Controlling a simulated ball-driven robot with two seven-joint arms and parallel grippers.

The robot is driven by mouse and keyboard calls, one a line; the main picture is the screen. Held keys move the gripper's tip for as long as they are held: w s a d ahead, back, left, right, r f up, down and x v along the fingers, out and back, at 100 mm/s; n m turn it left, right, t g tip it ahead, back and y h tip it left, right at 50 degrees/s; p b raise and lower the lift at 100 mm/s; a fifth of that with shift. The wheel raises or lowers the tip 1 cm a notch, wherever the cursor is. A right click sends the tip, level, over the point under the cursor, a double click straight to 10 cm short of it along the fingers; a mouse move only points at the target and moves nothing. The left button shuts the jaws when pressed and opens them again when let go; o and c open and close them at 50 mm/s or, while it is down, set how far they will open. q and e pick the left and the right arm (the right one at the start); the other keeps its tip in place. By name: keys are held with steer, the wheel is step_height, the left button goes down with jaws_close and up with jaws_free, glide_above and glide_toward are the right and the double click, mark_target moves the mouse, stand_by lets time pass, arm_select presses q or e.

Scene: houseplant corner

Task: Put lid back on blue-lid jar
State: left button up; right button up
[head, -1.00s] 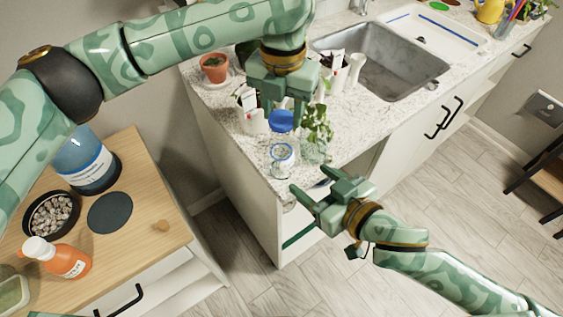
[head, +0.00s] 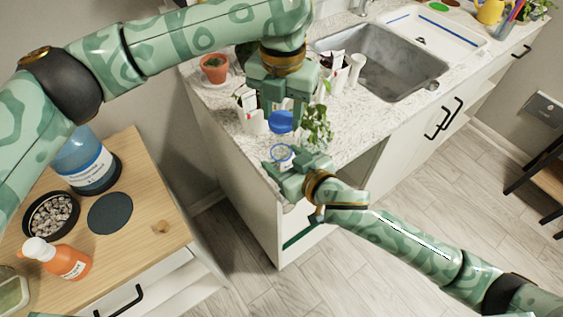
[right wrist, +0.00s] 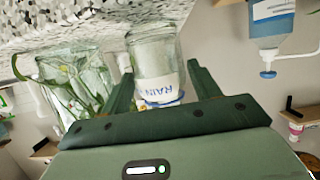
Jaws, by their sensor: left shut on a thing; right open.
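A clear glass jar (head: 281,154) with a white, blue-lettered label stands at the counter's near corner. In the right wrist view the jar (right wrist: 154,55) lies between my right fingers, its label partly hidden by the gripper body. My right gripper (head: 287,168) is open, with one finger on each side of the jar; I cannot tell if they touch it. My left gripper (head: 282,104) points down above the jar, shut on the blue lid (head: 281,121). The lid is held over the jar's mouth, with a gap between them.
A glass with a leafy cutting (head: 316,126) stands close to the jar's right. White tags or packets (head: 250,112), a potted plant (head: 214,68) and a sink (head: 385,70) are behind. A wooden cabinet (head: 150,190) with bottles stands at left.

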steer(key=shift+w+a+f, duration=0.2)
steer(key=shift+w+a, duration=0.15)
steer(key=shift+w, duration=0.1)
steer(key=c, duration=1.1)
arm_select(q)
steer(key=shift+f, duration=2.5)
arm_select(e)
steer(key=shift+c, duration=0.2)
arm_select(q)
steer(key=shift+f, duration=0.9)
steer(key=shift+f, duration=0.5)
